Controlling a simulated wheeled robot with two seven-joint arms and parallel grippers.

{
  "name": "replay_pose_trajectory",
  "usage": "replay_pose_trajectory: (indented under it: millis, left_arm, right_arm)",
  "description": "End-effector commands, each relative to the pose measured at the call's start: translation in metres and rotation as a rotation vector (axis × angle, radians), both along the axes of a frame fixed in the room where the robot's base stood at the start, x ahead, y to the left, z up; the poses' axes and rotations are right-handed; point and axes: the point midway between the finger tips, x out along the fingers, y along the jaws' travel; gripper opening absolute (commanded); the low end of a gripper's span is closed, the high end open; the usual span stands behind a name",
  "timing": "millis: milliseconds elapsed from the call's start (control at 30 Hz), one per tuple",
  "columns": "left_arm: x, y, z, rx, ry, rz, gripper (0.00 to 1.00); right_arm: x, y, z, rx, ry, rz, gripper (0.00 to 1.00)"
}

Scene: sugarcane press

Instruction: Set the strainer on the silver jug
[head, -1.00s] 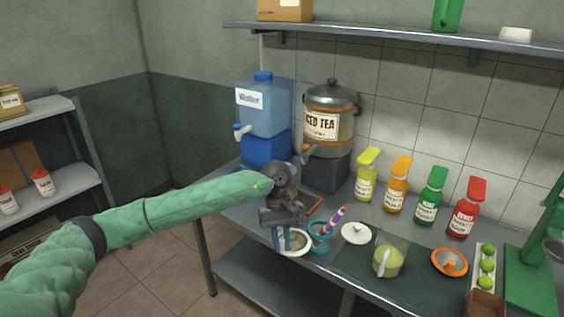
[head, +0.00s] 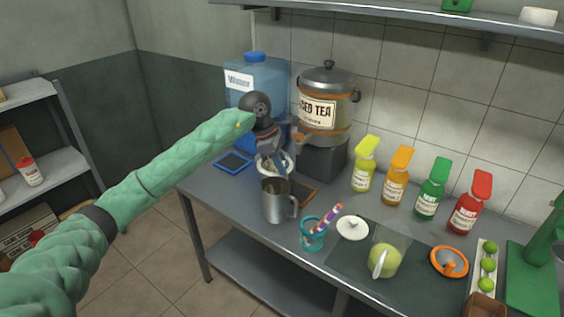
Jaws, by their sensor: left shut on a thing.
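The silver jug (head: 275,207) stands upright on the counter, its handle to the right. My left gripper (head: 279,172) reaches in from the left and is shut on the white-rimmed strainer (head: 262,168). The strainer shows just behind the jug's mouth in the picture, and the gripper's fingers cover part of it. I cannot tell whether the strainer touches the jug or the counter. My right gripper is not in view.
A blue water dispenser (head: 257,85) and an iced tea dispenser (head: 325,100) stand behind. A teal cup (head: 313,238), white lid (head: 352,228), juice pitcher (head: 384,260) and orange-rimmed dish (head: 450,262) are to the right. The counter's front left is clear.

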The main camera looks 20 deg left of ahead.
Motion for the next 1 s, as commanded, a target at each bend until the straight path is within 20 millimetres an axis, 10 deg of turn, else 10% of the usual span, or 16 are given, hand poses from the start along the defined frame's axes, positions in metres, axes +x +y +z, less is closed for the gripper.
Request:
replay_pose_trajectory:
  millis: [1000]
  left_arm:
    - [0.000, 0.000, -0.047, 0.000, 0.000, -0.003, 0.00]
  right_arm:
    - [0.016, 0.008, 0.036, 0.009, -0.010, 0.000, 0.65]
